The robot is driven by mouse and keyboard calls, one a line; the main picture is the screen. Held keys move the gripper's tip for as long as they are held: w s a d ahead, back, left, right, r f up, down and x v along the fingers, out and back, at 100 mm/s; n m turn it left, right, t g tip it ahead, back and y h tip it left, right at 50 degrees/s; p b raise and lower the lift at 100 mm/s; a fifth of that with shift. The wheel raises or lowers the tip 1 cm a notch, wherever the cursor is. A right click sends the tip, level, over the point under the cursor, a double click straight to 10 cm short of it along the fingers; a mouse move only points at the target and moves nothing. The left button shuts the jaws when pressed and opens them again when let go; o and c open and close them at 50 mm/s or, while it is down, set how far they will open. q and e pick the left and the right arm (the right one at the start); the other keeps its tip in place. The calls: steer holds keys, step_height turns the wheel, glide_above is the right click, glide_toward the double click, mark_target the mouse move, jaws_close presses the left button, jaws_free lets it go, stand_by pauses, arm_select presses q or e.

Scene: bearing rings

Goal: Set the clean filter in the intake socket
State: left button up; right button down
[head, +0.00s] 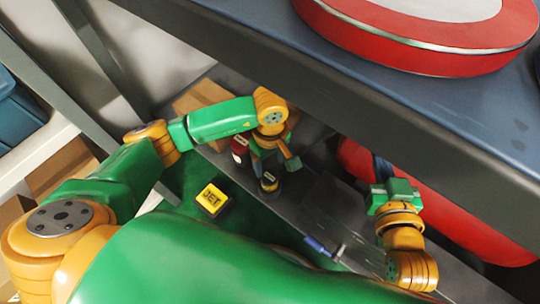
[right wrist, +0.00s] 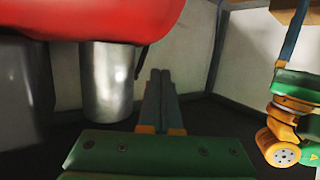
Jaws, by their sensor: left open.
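My left gripper (head: 275,161) is open under the shelf in the head view, fingers pointing down. A small dark can with a yellow label (head: 269,182) stands just below or between its fingertips; I cannot tell whether they touch. My right gripper (right wrist: 160,100) is shut in the right wrist view, its two fingers side by side with nothing visible between them. A silvery metal cylinder (right wrist: 108,85) hangs under a red body (right wrist: 90,18), left of the fingers and apart from them. I cannot tell which thing is the clean filter or the intake socket.
A black box with a yellow JET label (head: 212,198) and a dark red container (head: 240,148) are near my left gripper. A blue shelf (head: 440,110) bearing a red round object (head: 420,40) overhangs both arms. A cardboard box (head: 200,97) stands behind.

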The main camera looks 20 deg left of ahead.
steer(key=shift+s+d+f+g+h+p, duration=0.25)
steer(key=shift+s+f+g, duration=0.55)
steer(key=shift+f, duration=0.45)
steer(key=shift+s+d+f+g+h+p, duration=0.2)
steer(key=shift+s+d+f+g, duration=0.2)
steer(key=shift+s+f+g, duration=0.7)
steer(key=shift+s+d+f+g+h+p, duration=0.15)
steer(key=shift+s+d+f+g+h, duration=0.4)
steer(key=shift+f, duration=0.9)
steer(key=shift+w+a+y, duration=0.15)
steer(key=shift+a+y, duration=0.1)
steer(key=shift+y, duration=0.05)
